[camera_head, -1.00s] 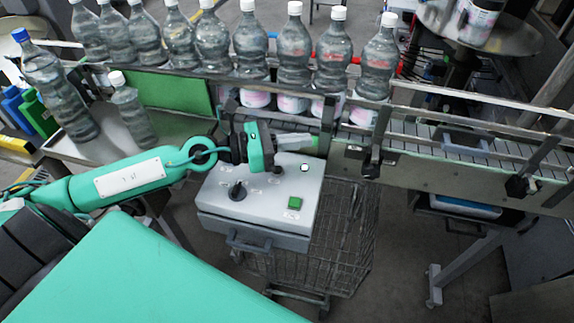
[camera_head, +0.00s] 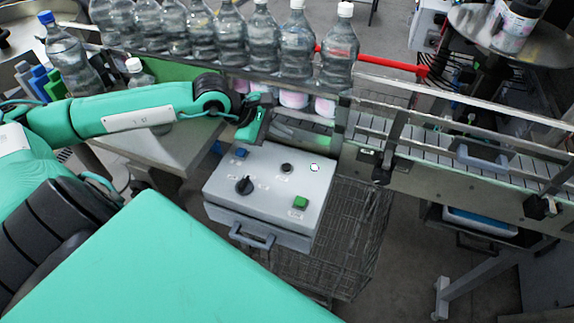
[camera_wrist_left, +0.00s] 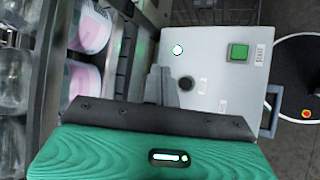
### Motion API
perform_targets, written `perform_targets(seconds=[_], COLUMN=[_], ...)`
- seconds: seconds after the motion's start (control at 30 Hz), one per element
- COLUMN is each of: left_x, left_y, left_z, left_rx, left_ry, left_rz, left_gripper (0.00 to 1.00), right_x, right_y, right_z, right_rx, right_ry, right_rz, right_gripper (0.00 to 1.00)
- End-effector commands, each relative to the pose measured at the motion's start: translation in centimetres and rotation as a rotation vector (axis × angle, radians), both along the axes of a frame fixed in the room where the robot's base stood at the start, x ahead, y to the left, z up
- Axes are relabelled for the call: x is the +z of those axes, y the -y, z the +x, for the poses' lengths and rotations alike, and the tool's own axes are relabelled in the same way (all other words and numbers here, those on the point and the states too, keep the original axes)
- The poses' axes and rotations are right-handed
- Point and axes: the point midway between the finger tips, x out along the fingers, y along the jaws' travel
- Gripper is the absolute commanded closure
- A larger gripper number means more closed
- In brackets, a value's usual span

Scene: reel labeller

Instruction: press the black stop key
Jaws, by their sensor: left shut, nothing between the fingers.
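The grey control box (camera_head: 225,192) stands below the conveyor, with its sloped top in full view. A small round black key (camera_head: 287,168) sits near its far edge; it also shows in the wrist view (camera_wrist_left: 186,83). A white round button (camera_head: 314,167) is to its right, a green square key (camera_head: 300,202) nearer, a blue key (camera_head: 241,152) to the left, and a larger black knob (camera_head: 244,186) at the near left. My left gripper (camera_wrist_left: 160,86) is shut and empty, just left of the black key in the wrist view, apart from it. My right gripper is out of view.
The conveyor rail (camera_head: 440,160) runs behind the box, with a row of clear bottles (camera_head: 297,45) at the back. A wire cart (camera_head: 355,235) stands under and right of the box. A handle (camera_head: 252,236) sticks out at the box front.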

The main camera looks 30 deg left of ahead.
Motion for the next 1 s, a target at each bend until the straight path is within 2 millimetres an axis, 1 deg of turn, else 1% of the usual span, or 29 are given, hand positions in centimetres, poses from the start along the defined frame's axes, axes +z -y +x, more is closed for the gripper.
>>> perform_targets(seconds=[0.17,0.27,0.47,0.6,0.63,0.7,0.83,1.0], left_x=[-0.8,-1.7,-4.3,-6.4,-7.1,-7.9,-8.7,-8.8], left_y=[0.0,0.0,0.1,0.1,0.1,0.1,0.0,0.0], left_z=[0.0,0.0,-0.1,-0.1,-0.1,0.0,0.0,0.0], left_rx=[0.000,0.001,0.001,0.001,0.000,0.000,0.000,0.000], left_ry=[-0.002,-0.003,-0.003,-0.003,-0.001,0.000,0.000,-0.001], left_rz=[-0.002,-0.002,-0.003,-0.004,-0.003,-0.002,-0.002,-0.003], left_gripper=[1.00,1.00,1.00,1.00,1.00,1.00,1.00,1.00], right_x=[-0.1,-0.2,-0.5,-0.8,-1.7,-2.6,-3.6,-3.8], right_y=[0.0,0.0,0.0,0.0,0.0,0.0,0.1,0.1], right_z=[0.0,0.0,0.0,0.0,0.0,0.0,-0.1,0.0], right_rx=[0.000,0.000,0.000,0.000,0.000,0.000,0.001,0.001], right_ry=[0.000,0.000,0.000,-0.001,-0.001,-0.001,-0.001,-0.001], right_rz=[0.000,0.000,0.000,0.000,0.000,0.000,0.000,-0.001], right_gripper=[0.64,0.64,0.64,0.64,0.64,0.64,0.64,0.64])
